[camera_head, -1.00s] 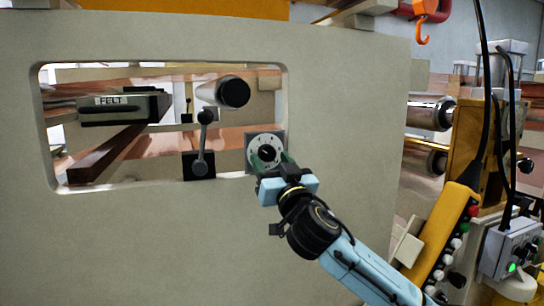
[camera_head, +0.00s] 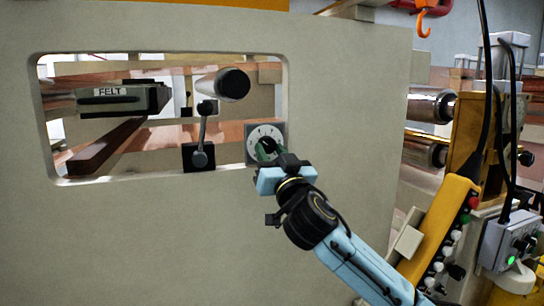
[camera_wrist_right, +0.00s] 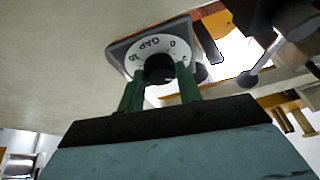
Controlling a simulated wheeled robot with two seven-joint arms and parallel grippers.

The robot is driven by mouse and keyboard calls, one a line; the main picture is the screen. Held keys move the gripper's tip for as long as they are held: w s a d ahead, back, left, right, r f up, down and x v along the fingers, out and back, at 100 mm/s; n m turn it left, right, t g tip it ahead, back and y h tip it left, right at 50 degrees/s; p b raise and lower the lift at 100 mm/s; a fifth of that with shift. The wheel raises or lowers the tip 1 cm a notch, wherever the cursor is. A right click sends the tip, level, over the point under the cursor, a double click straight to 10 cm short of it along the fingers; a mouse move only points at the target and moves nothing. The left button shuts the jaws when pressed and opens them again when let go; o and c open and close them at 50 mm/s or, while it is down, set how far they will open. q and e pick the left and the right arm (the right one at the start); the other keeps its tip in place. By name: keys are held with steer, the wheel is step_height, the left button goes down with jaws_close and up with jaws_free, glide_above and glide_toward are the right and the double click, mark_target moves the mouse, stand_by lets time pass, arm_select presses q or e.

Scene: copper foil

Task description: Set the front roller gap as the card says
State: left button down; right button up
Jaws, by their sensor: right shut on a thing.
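The gap dial has a white round face (camera_head: 264,132) on a grey square plate, at the lower right corner of the window in the panel. The exact setting is too small to read. No card is visible. My left gripper is not in view.
A lever with a ball end (camera_head: 200,158) stands just left of the dial. A block labelled FELT (camera_head: 115,95) and a roller end (camera_head: 233,84) are inside the window. A yellow button pendant (camera_head: 440,235) hangs at the right, near my right arm.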

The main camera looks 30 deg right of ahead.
steer(key=m+b, duration=0.1)
steer(key=m+h+b, duration=0.1)
steer(key=m, duration=0.1)
steer(key=m+h, duration=0.1)
steer(key=shift+a+f+g+b, duration=0.2)
steer(key=shift+a+g+b, duration=0.05)
steer(key=shift+g+b, duration=0.15)
steer(key=m+h+b, duration=0.1)
steer(key=m, duration=0.2)
steer(key=shift+a+r+g, duration=0.1)
steer(key=shift+g, duration=0.2)
steer(key=m+h, duration=0.1)
steer(key=m+g+h+b, duration=0.1)
steer(key=m, duration=0.1)
steer(key=shift+w+a+r+m, duration=0.1)
steer(key=shift+a+m, duration=0.05)
steer(key=shift+m, duration=0.15)
steer(key=shift+r+m+g+h+b, duration=0.15)
steer(key=shift+m+g+h, duration=0.15)
steer(key=shift+m, duration=0.6)
steer(key=shift+r+m+g+h+b, duration=0.15)
steer(key=shift+m+g, duration=0.25)
steer(key=shift+m, duration=0.5)
steer(key=shift+f, duration=0.1)
steer(key=o, duration=1)
